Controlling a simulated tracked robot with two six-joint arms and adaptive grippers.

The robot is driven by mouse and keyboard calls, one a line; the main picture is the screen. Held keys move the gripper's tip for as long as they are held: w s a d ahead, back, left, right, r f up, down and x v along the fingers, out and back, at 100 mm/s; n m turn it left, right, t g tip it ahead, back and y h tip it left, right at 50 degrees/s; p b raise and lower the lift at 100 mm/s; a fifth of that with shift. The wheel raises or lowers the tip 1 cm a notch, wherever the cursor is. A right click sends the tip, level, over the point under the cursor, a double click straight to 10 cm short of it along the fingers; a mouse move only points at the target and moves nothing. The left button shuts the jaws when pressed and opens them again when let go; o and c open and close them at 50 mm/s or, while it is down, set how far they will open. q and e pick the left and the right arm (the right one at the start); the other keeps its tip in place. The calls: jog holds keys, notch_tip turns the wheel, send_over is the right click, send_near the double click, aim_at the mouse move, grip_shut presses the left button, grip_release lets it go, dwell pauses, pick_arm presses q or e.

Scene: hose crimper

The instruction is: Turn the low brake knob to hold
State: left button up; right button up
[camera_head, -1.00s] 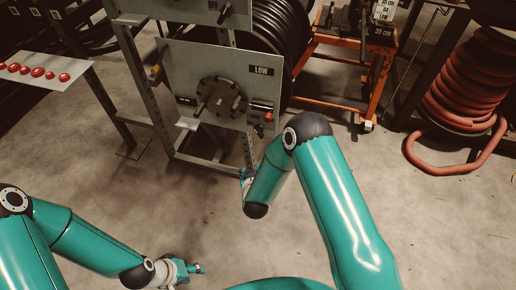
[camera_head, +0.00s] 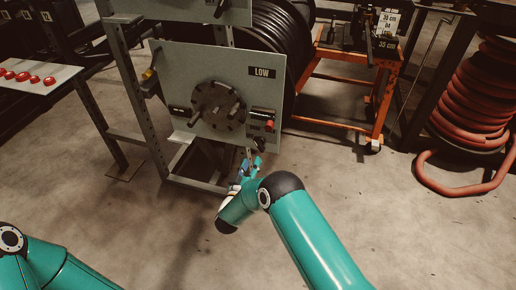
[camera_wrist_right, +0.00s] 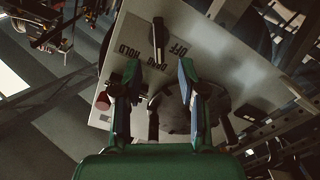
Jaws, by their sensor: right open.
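The lower grey panel (camera_head: 180,70) carries the label LOW (camera_head: 262,72). A black knob (camera_head: 260,144) is at its lower right corner. In the right wrist view this knob (camera_wrist_right: 157,36) stands out between printed words, OFF on its right and HOLD on its left. I cannot tell its exact setting. My right gripper (camera_head: 253,163) is just below the knob in the head view. In the wrist view its two fingers (camera_wrist_right: 158,75) are apart, with the knob ahead of the gap and nothing held. My left gripper is out of view; only part of that arm shows.
A dark round disc (camera_head: 217,110) with handles and a red knob (camera_head: 268,125) are on the panel near the black knob. An upper panel (camera_head: 190,8) is above. An orange cart (camera_head: 378,100) and coiled red hose (camera_head: 470,110) stand right. The front floor is clear.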

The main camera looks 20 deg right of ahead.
aim_at(258, 147)
jog(key=b+x, duration=0.2)
jog(key=x, duration=0.7)
jog(key=shift+w+d, duration=0.2)
jog(key=shift+w, duration=0.05)
jog(key=shift+c, duration=0.2)
grip_shut()
jog(key=shift+a, duration=0.15)
